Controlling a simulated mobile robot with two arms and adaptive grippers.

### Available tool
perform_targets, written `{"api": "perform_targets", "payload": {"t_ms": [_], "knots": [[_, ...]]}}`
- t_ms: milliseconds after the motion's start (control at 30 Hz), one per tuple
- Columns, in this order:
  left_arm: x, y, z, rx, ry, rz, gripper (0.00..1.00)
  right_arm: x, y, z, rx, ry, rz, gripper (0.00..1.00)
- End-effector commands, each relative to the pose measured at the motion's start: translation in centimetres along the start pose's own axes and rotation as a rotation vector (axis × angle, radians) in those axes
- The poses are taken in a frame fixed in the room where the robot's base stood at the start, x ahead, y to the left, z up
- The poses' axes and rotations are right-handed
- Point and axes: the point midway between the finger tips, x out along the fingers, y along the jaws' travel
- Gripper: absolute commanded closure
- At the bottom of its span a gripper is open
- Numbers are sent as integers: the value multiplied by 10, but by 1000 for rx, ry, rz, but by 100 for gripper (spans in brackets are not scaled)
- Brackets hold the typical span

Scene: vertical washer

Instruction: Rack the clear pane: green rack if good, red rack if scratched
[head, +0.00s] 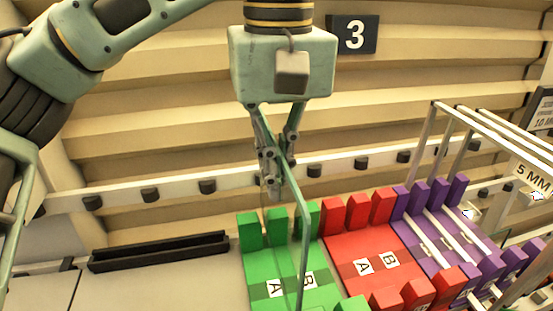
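My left gripper (273,182) hangs down in the middle of the head view. Its fingers come together on the upper edge of the clear pane (305,245), which shows mostly as a thin greenish outline. The pane hangs upright, in front of or over the green rack (258,273); I cannot tell whether its lower edge is in a slot, as the bottom runs toward the frame edge. No scratch can be made out. The red rack (350,245) stands right of the green one. Both have slots between blocks and labels A and B. My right gripper is not in view.
A purple rack (455,245) with pale panes or bars stands right of the red one, near a "5 MM" sign (533,176). A black slotted holder (158,251) lies left of the green rack. A rail with black knobs (260,177) runs behind, below a "3" sign (355,35).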

Motion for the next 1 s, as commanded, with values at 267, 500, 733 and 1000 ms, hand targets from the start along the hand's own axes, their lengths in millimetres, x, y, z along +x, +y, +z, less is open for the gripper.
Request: {"api": "perform_targets", "payload": {"t_ms": [267, 500, 733, 1000], "knots": [[10, 0, 0, 0, 2, 3, 100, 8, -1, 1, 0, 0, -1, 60], [18, 0, 0, 0, 1, 3, 100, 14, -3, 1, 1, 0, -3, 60], [26, 0, 0, 0, 1, 3, 100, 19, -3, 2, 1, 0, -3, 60], [36, 1, 0, -1, 1, 3, 100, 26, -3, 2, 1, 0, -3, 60]]}}
